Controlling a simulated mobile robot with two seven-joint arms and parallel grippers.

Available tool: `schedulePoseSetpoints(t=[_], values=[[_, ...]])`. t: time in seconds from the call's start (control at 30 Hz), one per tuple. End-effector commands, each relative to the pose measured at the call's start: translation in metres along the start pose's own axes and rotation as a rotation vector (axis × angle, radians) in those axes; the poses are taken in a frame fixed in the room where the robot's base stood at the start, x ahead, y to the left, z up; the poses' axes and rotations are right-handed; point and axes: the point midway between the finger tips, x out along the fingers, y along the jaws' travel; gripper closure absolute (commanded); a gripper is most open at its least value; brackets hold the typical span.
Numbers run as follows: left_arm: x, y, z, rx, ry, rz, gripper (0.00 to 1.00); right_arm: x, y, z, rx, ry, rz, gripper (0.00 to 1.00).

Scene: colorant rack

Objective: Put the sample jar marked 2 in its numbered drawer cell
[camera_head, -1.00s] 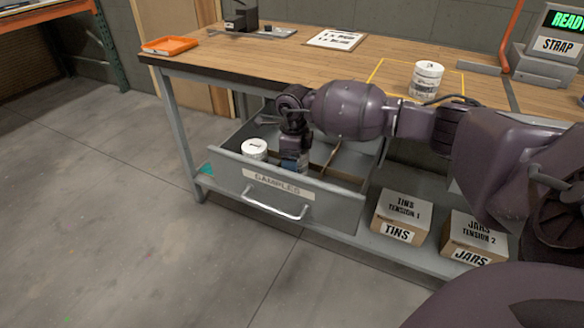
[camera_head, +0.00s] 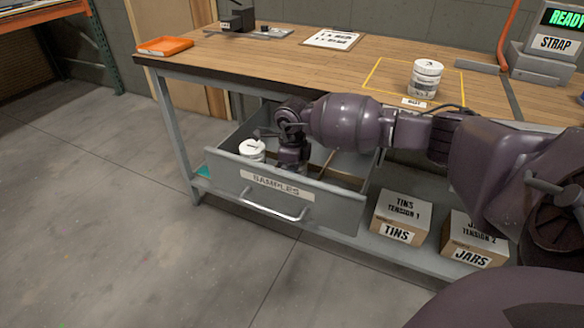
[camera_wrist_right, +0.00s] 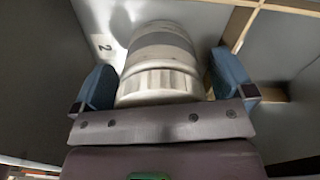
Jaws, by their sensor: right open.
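My right gripper (camera_head: 292,165) reaches down inside the open drawer labelled SAMPLES (camera_head: 232,172). In the right wrist view its blue fingers (camera_wrist_right: 165,80) are open, one on each side of a pale jar (camera_wrist_right: 160,62). That jar stands in a drawer compartment beside a label marked 2 (camera_wrist_right: 104,46). The jar's own number does not show. In the head view the gripper hides this jar. My left gripper is out of view.
A white jar (camera_head: 251,149), its lid seemingly marked 1, stands in the drawer's left part. Another jar (camera_head: 427,78) stands in the yellow outline on the bench. Thin dividers (camera_wrist_right: 237,28) and the drawer walls closely surround my gripper. Boxes (camera_head: 403,217) sit on the lower shelf.

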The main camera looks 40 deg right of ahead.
Motion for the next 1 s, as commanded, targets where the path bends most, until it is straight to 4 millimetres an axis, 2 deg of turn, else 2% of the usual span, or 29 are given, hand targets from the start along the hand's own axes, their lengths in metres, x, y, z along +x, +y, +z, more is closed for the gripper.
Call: schedulePoseSetpoints(t=[0.17, 0.5, 0.7, 0.83, 1.0], values=[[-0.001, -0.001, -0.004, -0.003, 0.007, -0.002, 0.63, -0.011, -0.001, 0.001, 0.000, -0.003, -0.003, 0.00], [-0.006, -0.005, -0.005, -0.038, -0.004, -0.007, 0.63, -0.077, -0.001, 0.001, -0.001, -0.008, -0.008, 0.00], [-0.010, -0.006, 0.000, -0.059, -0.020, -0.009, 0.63, -0.107, -0.001, 0.001, -0.001, -0.006, -0.005, 0.00], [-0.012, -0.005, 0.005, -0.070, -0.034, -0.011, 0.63, -0.119, 0.000, 0.001, 0.000, -0.004, -0.002, 0.00], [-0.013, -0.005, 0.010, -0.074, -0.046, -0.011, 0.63, -0.123, 0.000, 0.000, 0.000, 0.000, -0.001, 0.00]])
